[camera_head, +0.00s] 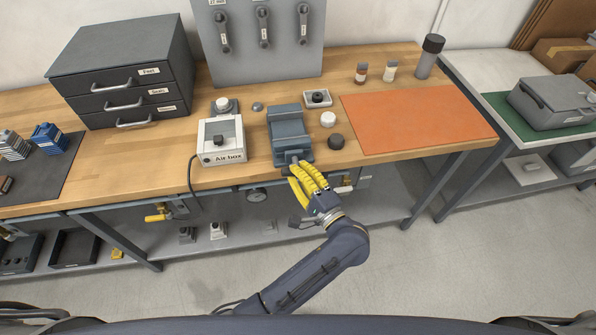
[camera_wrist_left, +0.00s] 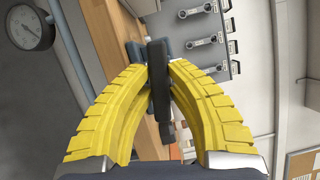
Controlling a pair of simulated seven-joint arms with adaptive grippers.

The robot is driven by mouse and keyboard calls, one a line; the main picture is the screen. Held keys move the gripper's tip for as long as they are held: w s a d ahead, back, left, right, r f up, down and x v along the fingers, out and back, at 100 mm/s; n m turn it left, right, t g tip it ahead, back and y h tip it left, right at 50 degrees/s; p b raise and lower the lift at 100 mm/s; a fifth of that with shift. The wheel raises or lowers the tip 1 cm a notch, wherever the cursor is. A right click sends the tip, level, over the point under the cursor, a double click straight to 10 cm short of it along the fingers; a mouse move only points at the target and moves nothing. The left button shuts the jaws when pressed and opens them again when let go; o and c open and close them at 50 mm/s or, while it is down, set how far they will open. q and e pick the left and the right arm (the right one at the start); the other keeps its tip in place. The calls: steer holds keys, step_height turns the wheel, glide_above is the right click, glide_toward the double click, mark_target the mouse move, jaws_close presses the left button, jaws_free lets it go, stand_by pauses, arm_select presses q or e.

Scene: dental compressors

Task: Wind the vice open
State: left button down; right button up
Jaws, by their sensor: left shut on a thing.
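The blue-grey vice (camera_head: 288,130) stands at the front edge of the wooden workbench, between the white Air box and the orange mat. My left gripper (camera_head: 298,170), with yellow fingers, is at the front of the vice, just off the bench edge. In the left wrist view my left gripper (camera_wrist_left: 158,90) is shut on the dark vice handle (camera_wrist_left: 158,75), which runs between the two yellow fingers. How wide the vice jaws stand is too small to tell. My right gripper does not show in either view.
The white Air box (camera_head: 222,140) stands left of the vice. The orange mat (camera_head: 415,118) is clear. A dark drawer cabinet (camera_head: 125,70) stands at the back left.

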arm_select(q)
steer(key=shift+n+g, duration=0.4)
steer(key=shift+n, duration=0.5)
